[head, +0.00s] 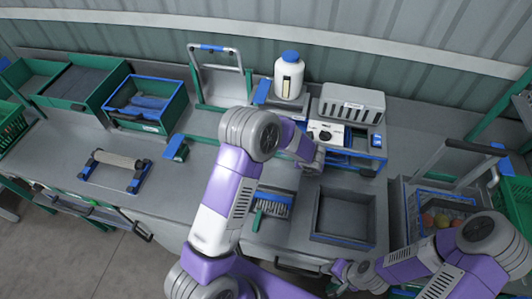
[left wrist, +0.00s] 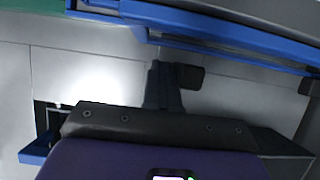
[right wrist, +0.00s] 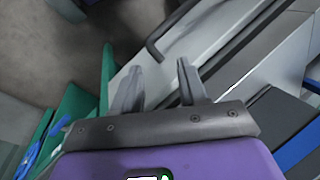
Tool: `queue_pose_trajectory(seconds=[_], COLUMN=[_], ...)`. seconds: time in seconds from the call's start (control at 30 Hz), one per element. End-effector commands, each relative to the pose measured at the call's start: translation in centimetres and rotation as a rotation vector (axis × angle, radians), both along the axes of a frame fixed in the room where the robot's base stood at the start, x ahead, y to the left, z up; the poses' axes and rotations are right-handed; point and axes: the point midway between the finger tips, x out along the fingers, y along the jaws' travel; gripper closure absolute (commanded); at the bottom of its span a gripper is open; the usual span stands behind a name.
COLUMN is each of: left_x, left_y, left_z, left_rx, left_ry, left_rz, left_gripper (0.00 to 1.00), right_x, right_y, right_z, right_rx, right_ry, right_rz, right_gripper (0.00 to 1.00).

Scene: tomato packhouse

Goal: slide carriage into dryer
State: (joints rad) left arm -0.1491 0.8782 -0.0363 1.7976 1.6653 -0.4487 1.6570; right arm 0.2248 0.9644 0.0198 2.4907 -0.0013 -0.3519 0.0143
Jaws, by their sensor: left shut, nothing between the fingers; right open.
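A grey slotted housing (head: 352,103) stands at the back right behind a white control panel (head: 325,133); this looks like the dryer. A blue-edged frame (head: 374,158) sits at its front and looks like the carriage. In the left wrist view blue rails (left wrist: 230,48) cross the top, with a dark knob (left wrist: 189,77) below them. My left gripper (left wrist: 164,75) is shut and empty, its fingers close beside the knob; I cannot tell if they touch. In the head view my arm partly hides it. My right gripper (right wrist: 158,78) is open and empty near the bench's front edge.
A white bottle with a blue cap (head: 289,78) stands left of the housing. An empty grey tray (head: 343,238) and a brush (head: 272,205) lie in front. A crate of round produce (head: 412,205) is at right.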

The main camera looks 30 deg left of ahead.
Motion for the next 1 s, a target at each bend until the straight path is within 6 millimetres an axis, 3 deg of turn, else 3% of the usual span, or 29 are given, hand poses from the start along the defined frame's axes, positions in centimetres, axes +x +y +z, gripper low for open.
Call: queue_pose_trajectory(seconds=[0.53,1.0], left_x=[1.2,1.2], left_y=[-4.9,-5.3], left_z=[0.1,0.1], left_rx=[-0.004,-0.002], left_ry=[-0.002,-0.002], left_rz=[-0.003,-0.002], left_gripper=[1.0,1.0], right_x=[0.0,0.0], right_y=[0.0,0.0], right_z=[1.0,1.1], right_rx=[0.0,0.0], right_ry=[0.0,0.0], right_rz=[0.0,0.0], right_gripper=[0.57,0.57])
